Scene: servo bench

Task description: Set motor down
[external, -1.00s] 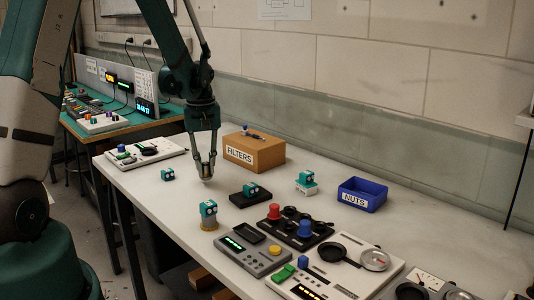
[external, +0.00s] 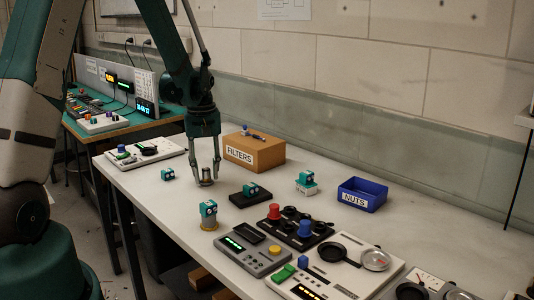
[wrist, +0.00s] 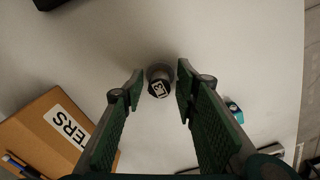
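The motor appears to be the small grey cylinder (external: 206,177) standing upright on the white bench. In the wrist view its dark top (wrist: 159,88) carries a white label that looks like "L3". My gripper (external: 207,184) is low over the bench with one finger on each side of the cylinder. In the wrist view my gripper (wrist: 160,87) is open, with narrow gaps between the fingertips and the cylinder. The cylinder's base is partly hidden.
A cardboard FILTERS box (external: 254,153) stands behind and right of my gripper. A black base with a teal block (external: 250,190) is at right, and a loose teal block (external: 167,174) at left. A teal block on a cylinder (external: 208,214) stands in front. A blue NUTS bin (external: 362,195) is farther right.

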